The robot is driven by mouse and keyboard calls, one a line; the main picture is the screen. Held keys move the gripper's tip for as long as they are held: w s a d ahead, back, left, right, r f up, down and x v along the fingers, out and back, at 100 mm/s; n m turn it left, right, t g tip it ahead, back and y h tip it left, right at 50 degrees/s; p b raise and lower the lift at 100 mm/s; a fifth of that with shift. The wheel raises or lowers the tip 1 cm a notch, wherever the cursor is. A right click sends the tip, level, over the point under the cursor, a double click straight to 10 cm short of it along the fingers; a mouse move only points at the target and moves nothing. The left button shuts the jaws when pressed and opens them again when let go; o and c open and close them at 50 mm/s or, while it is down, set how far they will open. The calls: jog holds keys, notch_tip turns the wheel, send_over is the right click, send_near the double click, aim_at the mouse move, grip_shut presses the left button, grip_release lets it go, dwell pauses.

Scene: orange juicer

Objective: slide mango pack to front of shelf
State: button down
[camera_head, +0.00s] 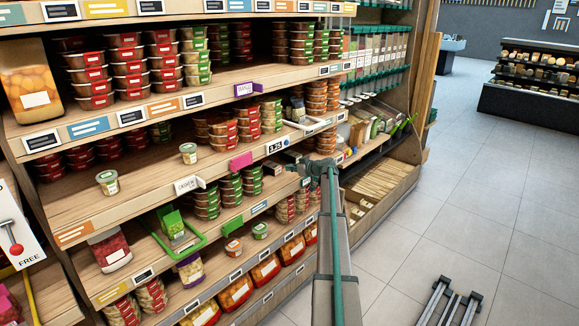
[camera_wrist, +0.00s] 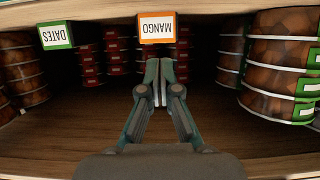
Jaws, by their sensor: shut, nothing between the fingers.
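My gripper (camera_wrist: 160,88) is shut and empty in the wrist view. Its fingertips point into a shelf bay, just below a white, orange-edged label reading MANGO (camera_wrist: 157,28). Stacks of red-labelled tubs (camera_wrist: 117,55) stand deeper in the bay behind the fingertips, with a visible gap between. I cannot tell for sure which pack is the mango pack. In the head view my gripper (camera_head: 318,168) is at the right part of the shelving, close to a shelf front, and its fingertips are hard to make out.
A green-edged DATES label (camera_wrist: 55,35) hangs to the left. Stacks of brown-filled tubs (camera_wrist: 275,60) stand close on the right, and another stack (camera_wrist: 22,72) on the left. The wooden shelf board (camera_wrist: 75,125) is bare around my fingers. Tiled floor (camera_head: 460,190) is open at right.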

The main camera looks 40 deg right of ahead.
aim_at(274, 166)
jog(key=w+p, duration=0.1)
jog(key=w, duration=0.2)
jog(key=w+p, duration=0.1)
jog(key=w, duration=0.3)
jog(key=w+a+p, duration=0.1)
jog(key=w+p, duration=0.1)
jog(key=w, duration=0.2)
jog(key=shift+w+a+r, duration=0.1)
jog(key=shift+w, duration=0.1)
jog(key=shift+s+f+b, duration=0.2)
jog(key=shift+f+b, duration=0.1)
jog(key=shift+f, duration=0.2)
jog(key=shift+s+f+b, duration=0.15)
jog(key=shift+f+b, duration=0.15)
jog(key=shift+f, duration=0.2)
jog(key=shift+b, duration=0.35)
